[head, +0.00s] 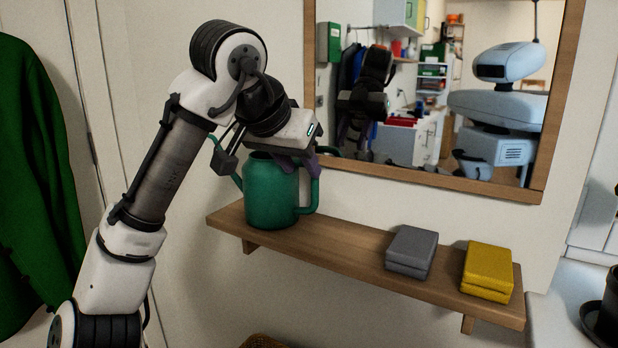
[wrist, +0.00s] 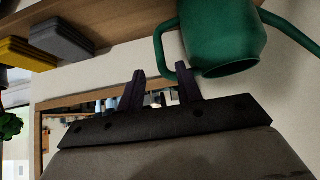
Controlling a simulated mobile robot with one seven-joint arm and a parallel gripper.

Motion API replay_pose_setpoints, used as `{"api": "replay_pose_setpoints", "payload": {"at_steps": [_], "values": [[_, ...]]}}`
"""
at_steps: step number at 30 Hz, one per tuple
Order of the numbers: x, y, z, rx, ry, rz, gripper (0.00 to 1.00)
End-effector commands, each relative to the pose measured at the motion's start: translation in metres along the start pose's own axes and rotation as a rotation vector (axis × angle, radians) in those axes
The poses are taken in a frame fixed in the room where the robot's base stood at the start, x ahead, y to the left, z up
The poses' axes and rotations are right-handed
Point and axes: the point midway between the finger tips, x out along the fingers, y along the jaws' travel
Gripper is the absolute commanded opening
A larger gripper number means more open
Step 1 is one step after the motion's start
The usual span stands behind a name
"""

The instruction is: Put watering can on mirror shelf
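The green watering can (head: 270,195) stands upright on the left end of the wooden mirror shelf (head: 345,243). Its spout points left and its handle faces right. The can and handle also show at the top of the upside-down wrist view (wrist: 222,38). My gripper (head: 300,163) is above the can's right side, at the upper part of the handle. In the wrist view its two dark fingers (wrist: 160,72) are apart, with the handle close to their tips and partly between them. I cannot tell whether either finger touches it.
A grey block (head: 411,250) and a yellow block (head: 487,270) sit on the right half of the shelf. Bare shelf lies between the can and the grey block. A wood-framed mirror (head: 430,175) hangs just above. A green garment (head: 35,190) hangs at left.

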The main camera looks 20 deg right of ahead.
Motion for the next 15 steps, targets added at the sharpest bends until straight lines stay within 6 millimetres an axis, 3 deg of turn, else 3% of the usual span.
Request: {"api": "replay_pose_setpoints", "payload": {"at_steps": [6, 15], "values": [[-0.028, 0.000, 0.000, 0.000, 0.001, 0.000, 0.35], [-0.033, 0.000, 0.000, -0.001, 0.001, 0.000, 0.35]]}}
